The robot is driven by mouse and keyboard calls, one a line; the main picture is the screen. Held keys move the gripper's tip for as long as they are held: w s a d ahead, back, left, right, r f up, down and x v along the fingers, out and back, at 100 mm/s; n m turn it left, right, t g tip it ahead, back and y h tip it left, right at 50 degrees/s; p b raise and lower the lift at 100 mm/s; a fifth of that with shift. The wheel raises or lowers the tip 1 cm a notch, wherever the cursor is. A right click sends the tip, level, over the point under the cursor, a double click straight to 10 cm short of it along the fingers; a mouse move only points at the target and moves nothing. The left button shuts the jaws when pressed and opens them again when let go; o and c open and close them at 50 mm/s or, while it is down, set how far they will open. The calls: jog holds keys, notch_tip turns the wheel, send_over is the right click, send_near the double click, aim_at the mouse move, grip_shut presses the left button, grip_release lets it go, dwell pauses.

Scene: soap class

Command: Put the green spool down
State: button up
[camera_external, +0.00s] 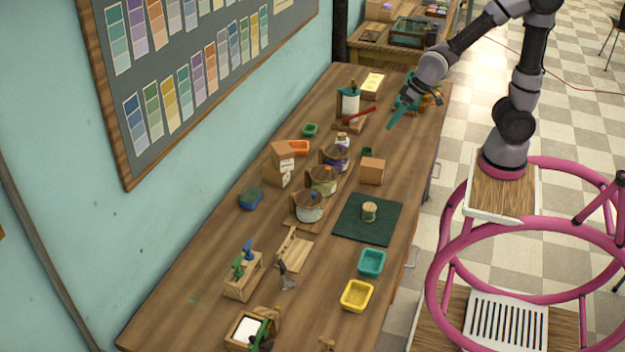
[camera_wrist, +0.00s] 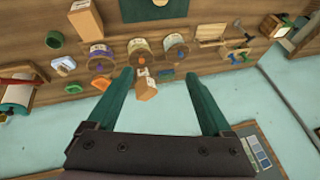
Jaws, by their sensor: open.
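A small pale-green spool (camera_external: 370,211) stands upright on the dark green mat (camera_external: 352,229) at the table's right side in the external view. In the wrist view the mat (camera_wrist: 135,10) is at the top edge, with only a bit of the spool (camera_wrist: 160,2) showing. My gripper (camera_external: 391,124) is above the far part of the table, well apart from the spool. Its two teal fingers (camera_wrist: 159,75) are spread wide, and nothing is held between them.
Several jars (camera_external: 322,181) stand in a row left of the mat, beside a cardboard box (camera_external: 279,165). A brown block (camera_external: 372,171) is behind the mat. Teal (camera_external: 371,263) and yellow (camera_external: 356,296) trays are in front. A red-handled tool (camera_external: 357,116) lies near my gripper.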

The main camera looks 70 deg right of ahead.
jog(key=w+a+f+n, duration=0.15)
jog(key=a+f, duration=0.35)
jog(key=f, duration=0.7)
jog(key=n+h, duration=0.2)
send_near(371, 207)
jog(key=shift+g, duration=0.4)
jog(key=x, duration=1.1)
jog(key=shift+w+d+r, duration=0.1)
jog(key=shift+w, duration=0.15)
grip_shut()
jog(key=shift+r, duration=0.15)
